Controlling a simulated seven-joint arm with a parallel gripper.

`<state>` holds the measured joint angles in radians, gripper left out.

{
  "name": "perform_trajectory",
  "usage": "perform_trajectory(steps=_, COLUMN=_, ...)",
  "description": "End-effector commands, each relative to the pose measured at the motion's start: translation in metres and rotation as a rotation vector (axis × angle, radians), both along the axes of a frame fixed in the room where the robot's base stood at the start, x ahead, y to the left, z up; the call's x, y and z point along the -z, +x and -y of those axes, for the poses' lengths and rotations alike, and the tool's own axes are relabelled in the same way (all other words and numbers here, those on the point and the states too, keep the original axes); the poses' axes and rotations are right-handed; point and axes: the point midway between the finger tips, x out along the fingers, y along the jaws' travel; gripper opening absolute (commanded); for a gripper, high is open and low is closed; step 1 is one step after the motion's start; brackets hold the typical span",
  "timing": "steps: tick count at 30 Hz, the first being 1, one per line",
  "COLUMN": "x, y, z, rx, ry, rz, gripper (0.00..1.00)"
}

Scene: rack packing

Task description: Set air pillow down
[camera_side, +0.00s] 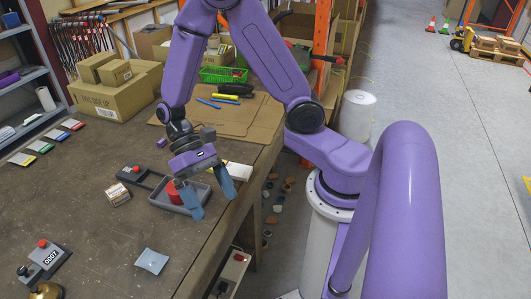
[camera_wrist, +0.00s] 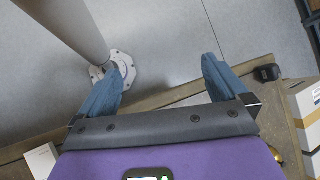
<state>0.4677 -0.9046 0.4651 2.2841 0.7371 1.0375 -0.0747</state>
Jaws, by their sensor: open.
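The air pillow (camera_side: 151,261) is a small pale blue-grey square lying on the table (camera_side: 85,220) in the side view, near the front edge of the picture. My gripper (camera_side: 210,195) has two blue fingers spread apart with nothing between them. It hangs by the table's right edge, above and to the right of the pillow and well apart from it. In the wrist view the two fingers (camera_wrist: 160,82) are wide apart, with the table edge and grey floor beyond them. The pillow does not show in the wrist view.
A dark tray (camera_side: 160,200) with a red round thing (camera_side: 174,192) stands close to my fingers. A small box (camera_side: 118,194) is left of it. A grey control box (camera_side: 44,261) stands at the lower left. Cardboard boxes (camera_side: 110,98) are at the back. The table around the pillow is clear.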

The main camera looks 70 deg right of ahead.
Motion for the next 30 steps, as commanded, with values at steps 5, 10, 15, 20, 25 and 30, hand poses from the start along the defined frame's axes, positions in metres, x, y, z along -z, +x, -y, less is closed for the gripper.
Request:
perform_trajectory(steps=5, x=-0.023, y=-0.033, z=0.019, rx=-0.293, ry=-0.012, rz=0.182, gripper=1.0)
perform_trajectory(steps=10, x=-0.042, y=-0.057, z=0.039, rx=-0.558, ry=-0.011, rz=0.365, gripper=1.0)
perform_trajectory(steps=15, x=-0.059, y=-0.074, z=0.058, rx=-0.803, ry=0.008, rz=0.56, gripper=1.0)
perform_trajectory(steps=20, x=-0.073, y=-0.085, z=0.07, rx=-0.983, ry=0.036, rz=0.723, gripper=1.0)
perform_trajectory(steps=25, x=-0.081, y=-0.091, z=0.075, rx=-1.087, ry=0.057, rz=0.825, gripper=1.0)
perform_trajectory(steps=30, x=-0.083, y=-0.092, z=0.077, rx=-1.113, ry=0.063, rz=0.851, gripper=1.0)
